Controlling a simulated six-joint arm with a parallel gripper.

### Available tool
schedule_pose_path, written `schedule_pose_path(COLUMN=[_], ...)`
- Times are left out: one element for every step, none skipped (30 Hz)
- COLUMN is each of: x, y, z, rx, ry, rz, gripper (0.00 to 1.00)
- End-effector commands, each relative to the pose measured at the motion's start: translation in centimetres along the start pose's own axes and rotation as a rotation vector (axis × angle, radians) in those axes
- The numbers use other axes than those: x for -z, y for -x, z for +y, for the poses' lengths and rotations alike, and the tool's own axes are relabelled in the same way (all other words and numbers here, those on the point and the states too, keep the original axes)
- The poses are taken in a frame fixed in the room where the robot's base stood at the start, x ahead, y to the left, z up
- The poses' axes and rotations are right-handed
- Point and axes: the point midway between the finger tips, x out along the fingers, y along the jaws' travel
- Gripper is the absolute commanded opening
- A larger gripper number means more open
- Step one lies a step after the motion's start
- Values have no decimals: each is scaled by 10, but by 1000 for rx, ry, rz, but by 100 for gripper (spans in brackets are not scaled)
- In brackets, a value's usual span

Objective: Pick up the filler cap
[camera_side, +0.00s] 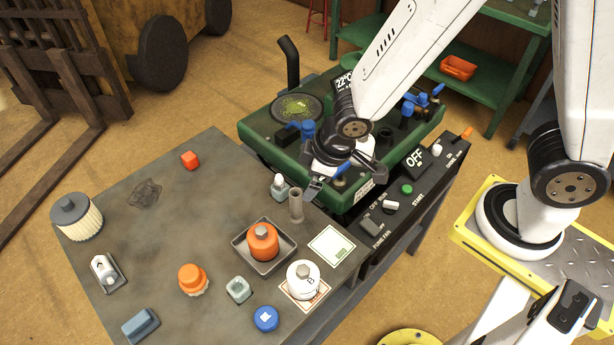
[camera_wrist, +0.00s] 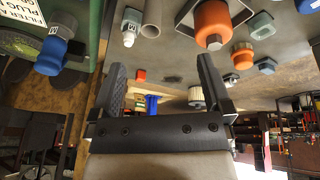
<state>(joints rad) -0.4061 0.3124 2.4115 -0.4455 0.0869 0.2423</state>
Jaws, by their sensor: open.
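My gripper (camera_side: 328,182) is open and empty in the side view, over the near edge of the green machine (camera_side: 262,148). Its two fingers stand apart in the wrist view (camera_wrist: 162,75), with nothing between them. No part is clearly marked as the filler cap. A round blue cap with a white square on top (camera_side: 266,318) lies at the table's front edge, well away from my gripper. An orange ribbed cap (camera_side: 193,278) stands left of it. A blue plug (camera_wrist: 50,56) sits by the machine's label in the wrist view.
An orange bottle (camera_side: 263,242) stands in a square tray. A white bottle (camera_side: 303,279), a grey tube (camera_side: 296,205) and a small white-topped bottle (camera_side: 279,187) stand nearby. A pleated filter (camera_side: 77,217) is at the far left. The table's middle is mostly clear.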

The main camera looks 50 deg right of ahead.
Motion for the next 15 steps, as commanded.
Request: schedule_pose_path(x=[6, 10, 13, 15, 18, 19, 20, 20, 19, 18, 17, 15, 13, 11, 8], y=[-9, -14, -19, -24, -28, -33, -37, -40, -45, -48, -51, -54, -56, -58, -60], z=[-19, -30, -44, -55, -67, -82, -94, -106, -122, -133, -144, -157, -166, -174, -184], rx=[25, 39, 59, 75, 92, 116, 136, 155, 181, 201, 219, 244, 261, 276, 295], ry=[71, 109, 158, 196, 232, 281, 318, 353, 399, 431, 462, 500, 525, 549, 575], rz=[10, 20, 31, 39, 48, 56, 64, 71, 77, 82, 86, 90, 92, 94, 97], gripper=[100, 100, 100, 100, 100, 100, 100, 100, 100, 100, 100, 100, 100, 100, 100])
